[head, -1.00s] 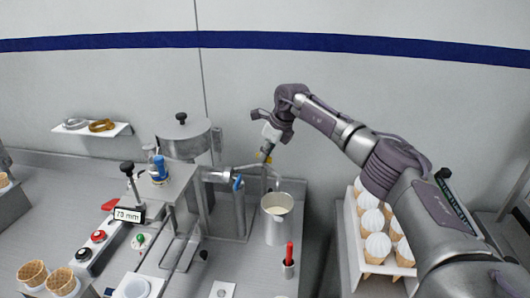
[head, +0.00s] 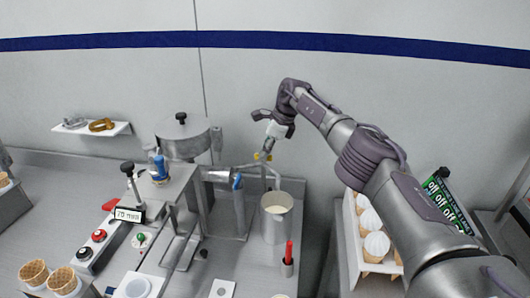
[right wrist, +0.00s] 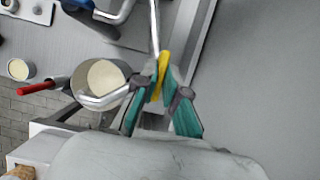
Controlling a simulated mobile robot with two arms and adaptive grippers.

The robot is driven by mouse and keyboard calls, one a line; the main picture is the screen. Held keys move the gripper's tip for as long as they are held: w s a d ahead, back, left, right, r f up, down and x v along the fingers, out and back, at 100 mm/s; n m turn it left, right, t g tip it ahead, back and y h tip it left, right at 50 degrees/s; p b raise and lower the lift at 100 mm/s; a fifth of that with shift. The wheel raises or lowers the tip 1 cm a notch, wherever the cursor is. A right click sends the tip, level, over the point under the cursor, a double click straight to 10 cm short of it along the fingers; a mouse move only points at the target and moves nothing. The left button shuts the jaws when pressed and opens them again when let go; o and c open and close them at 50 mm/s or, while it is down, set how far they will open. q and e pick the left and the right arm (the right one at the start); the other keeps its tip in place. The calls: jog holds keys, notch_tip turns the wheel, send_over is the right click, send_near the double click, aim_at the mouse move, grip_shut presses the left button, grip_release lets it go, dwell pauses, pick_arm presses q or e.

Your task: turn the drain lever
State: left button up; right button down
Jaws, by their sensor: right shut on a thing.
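The drain lever (head: 263,156) is a small yellow handle on the metal pipe right of the steel machine. In the right wrist view the yellow lever (right wrist: 163,72) stands between the teal-padded fingers of my right gripper (right wrist: 162,88), which is shut on it. In the head view my right gripper (head: 268,148) reaches down to the lever from above, and its fingertips are small there. A steel pot (head: 277,226) with pale cream contents stands below the pipe outlet; it also shows in the right wrist view (right wrist: 82,103). My left gripper is not in view.
A blue-handled valve (head: 237,181) sits left of the lever. A red-handled tool in a holder (head: 287,262) stands before the pot. A white rack (head: 350,240) of filled cones is at right. A small display (head: 129,215) and empty cones (head: 62,281) are at left.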

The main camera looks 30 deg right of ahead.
jog(key=c, duration=1.2)
grip_release()
jog(key=shift+c, duration=0.2)
jog(key=v, duration=1.2)
jog(key=shift+a+r, duration=0.1)
